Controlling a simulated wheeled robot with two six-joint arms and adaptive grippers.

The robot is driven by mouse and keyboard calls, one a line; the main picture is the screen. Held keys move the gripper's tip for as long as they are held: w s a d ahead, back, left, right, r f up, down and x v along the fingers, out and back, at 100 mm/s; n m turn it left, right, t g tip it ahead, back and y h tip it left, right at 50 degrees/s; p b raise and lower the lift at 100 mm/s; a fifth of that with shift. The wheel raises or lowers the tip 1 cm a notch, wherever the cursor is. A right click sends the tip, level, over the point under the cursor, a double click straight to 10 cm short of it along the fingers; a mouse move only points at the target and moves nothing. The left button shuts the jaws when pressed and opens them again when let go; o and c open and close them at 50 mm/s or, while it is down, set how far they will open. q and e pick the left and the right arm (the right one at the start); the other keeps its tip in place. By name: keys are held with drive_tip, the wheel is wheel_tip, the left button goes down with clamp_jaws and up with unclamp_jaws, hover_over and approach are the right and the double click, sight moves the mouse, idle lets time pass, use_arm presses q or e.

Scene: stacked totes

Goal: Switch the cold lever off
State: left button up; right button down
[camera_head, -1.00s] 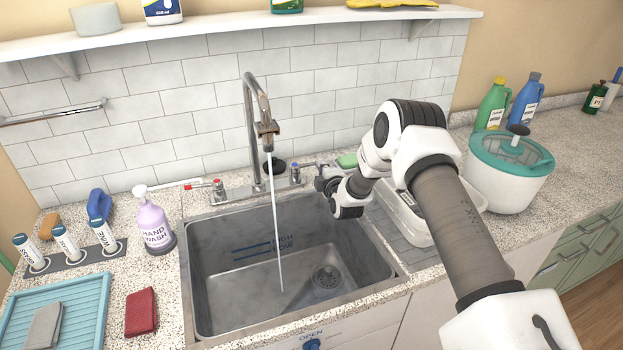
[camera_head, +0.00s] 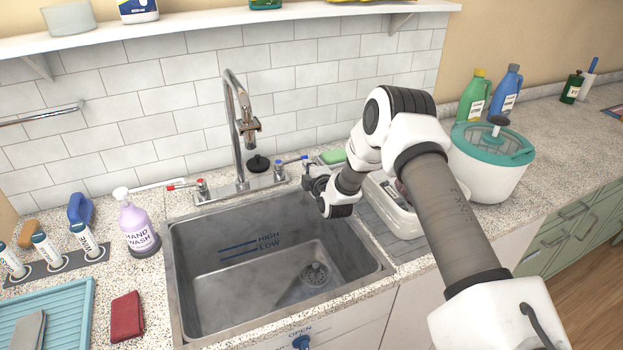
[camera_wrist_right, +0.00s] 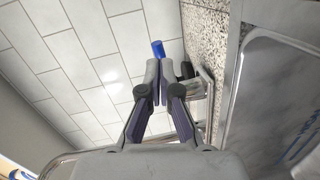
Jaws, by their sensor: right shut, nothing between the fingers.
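The cold lever (camera_head: 292,160) is the blue-tipped handle at the right end of the faucet base, pointing right. Its blue tip (camera_wrist_right: 158,48) shows just beyond the fingertips in the right wrist view. My right gripper (camera_head: 308,176) is shut and empty, close beside the lever; I cannot tell if they touch. Its fingers also show together in the right wrist view (camera_wrist_right: 155,82). The faucet (camera_head: 238,120) stands behind the sink (camera_head: 225,300), and no water stream shows below its spout. The red-tipped lever (camera_head: 180,186) points left. My left gripper is out of view.
A green sponge (camera_head: 333,156) lies behind my right wrist. A white container (camera_head: 392,205) is right of the sink, partly hidden by my arm. A hand wash bottle (camera_head: 138,228) stands left of the sink. The space above the basin is clear.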

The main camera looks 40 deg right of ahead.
drive_tip(key=v, duration=0.9)
drive_tip(key=shift+s, duration=0.2)
drive_tip(key=shift+a, duration=0.1)
